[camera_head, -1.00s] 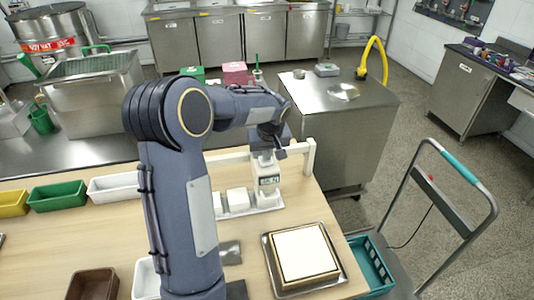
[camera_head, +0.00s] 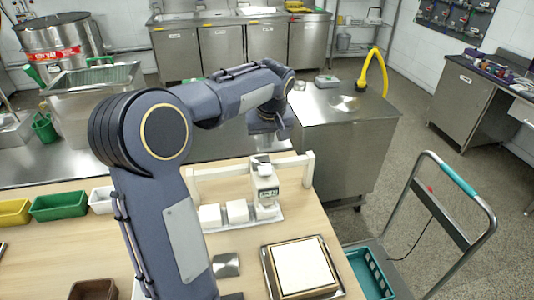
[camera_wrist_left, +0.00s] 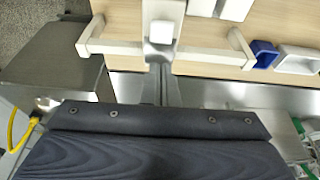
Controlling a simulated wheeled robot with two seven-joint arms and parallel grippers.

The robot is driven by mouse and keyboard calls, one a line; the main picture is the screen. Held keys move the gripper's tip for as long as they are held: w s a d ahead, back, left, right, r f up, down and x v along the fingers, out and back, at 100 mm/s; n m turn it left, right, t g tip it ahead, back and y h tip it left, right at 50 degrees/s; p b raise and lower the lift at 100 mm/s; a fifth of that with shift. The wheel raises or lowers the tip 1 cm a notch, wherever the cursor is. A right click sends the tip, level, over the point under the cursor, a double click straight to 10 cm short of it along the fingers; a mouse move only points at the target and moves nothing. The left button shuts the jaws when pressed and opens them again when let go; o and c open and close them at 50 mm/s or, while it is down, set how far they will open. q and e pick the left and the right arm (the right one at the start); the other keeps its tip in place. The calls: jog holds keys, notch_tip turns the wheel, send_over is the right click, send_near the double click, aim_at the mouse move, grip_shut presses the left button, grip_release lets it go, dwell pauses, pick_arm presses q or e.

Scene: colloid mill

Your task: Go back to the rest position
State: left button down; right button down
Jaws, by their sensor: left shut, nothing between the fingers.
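My left arm rises from the bottom of the head view and bends right over the table's far edge. Its gripper (camera_head: 282,132) is small and partly hidden by its own wrist, above and behind the white device (camera_head: 266,186). The gripper is shut and holds nothing. In the left wrist view its narrow fingers (camera_wrist_left: 165,85) point toward the device (camera_wrist_left: 162,31), apart from the white frame (camera_wrist_left: 110,47) on either side. My right gripper is in neither view.
The white frame (camera_head: 308,168), white blocks (camera_head: 237,211) and a square board on a metal tray (camera_head: 268,272) stand on the wooden table (camera_head: 220,240). A steel cabinet (camera_head: 345,140) with a yellow hose (camera_head: 374,62) stands behind. A trolley (camera_head: 455,215) is at right.

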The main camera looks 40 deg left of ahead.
pick_arm(q)
jog(key=shift+v, duration=1.05)
jog(key=s+d+f+m+t+h, duration=0.1)
jog(key=s+d+f+m+h, duration=0.2)
jog(key=s+d, duration=0.7)
jog(key=s+d+f+m+t+h, duration=0.2)
jog(key=s+d, duration=0.7)
jog(key=s, duration=0.5)
notch_tip(320, 180, down, 2)
jog(key=m+h, duration=0.1)
jog(key=m, duration=0.2)
jog(key=shift+d+m, duration=0.3)
jog(key=shift+d, duration=0.05)
jog(key=shift+f, duration=0.1)
